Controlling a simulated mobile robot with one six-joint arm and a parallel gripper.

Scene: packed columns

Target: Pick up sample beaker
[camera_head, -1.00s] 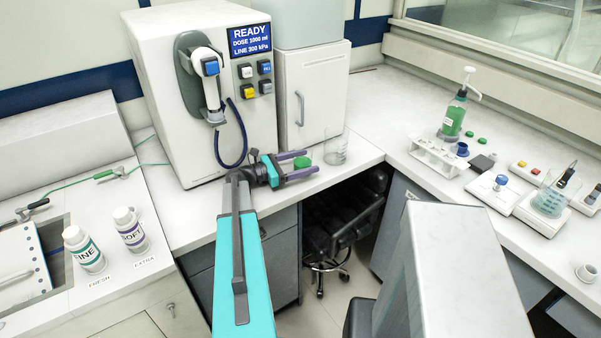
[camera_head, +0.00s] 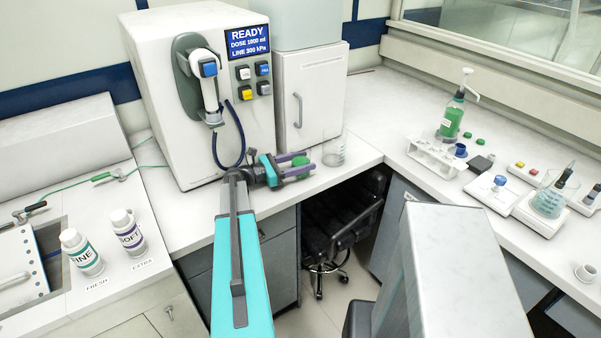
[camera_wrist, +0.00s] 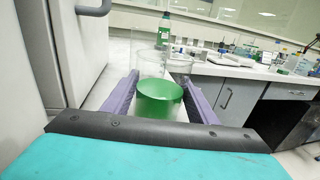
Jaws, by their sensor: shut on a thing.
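My gripper (camera_head: 296,164) is at the front of the white bench before the dispenser, its purple fingers shut around a low green cylinder. This looks like the green contents of the sample beaker (camera_head: 302,160); its clear walls are hard to make out. In the wrist view the green body (camera_wrist: 158,100) fills the space between both fingers (camera_wrist: 160,103), upright. A clear empty beaker (camera_head: 334,152) stands just beyond the fingertips; clear glassware (camera_wrist: 150,62) also shows behind the green body in the wrist view. I cannot tell whether the held beaker touches the bench.
The white dispenser (camera_head: 165,130) with its hanging blue hose (camera_head: 238,150) stands close behind my gripper, beside a white cabinet (camera_head: 318,95). The right bench holds a green pump bottle (camera_head: 452,120), a tube rack (camera_head: 432,158) and scales. The bench corner behind the clear beaker is free.

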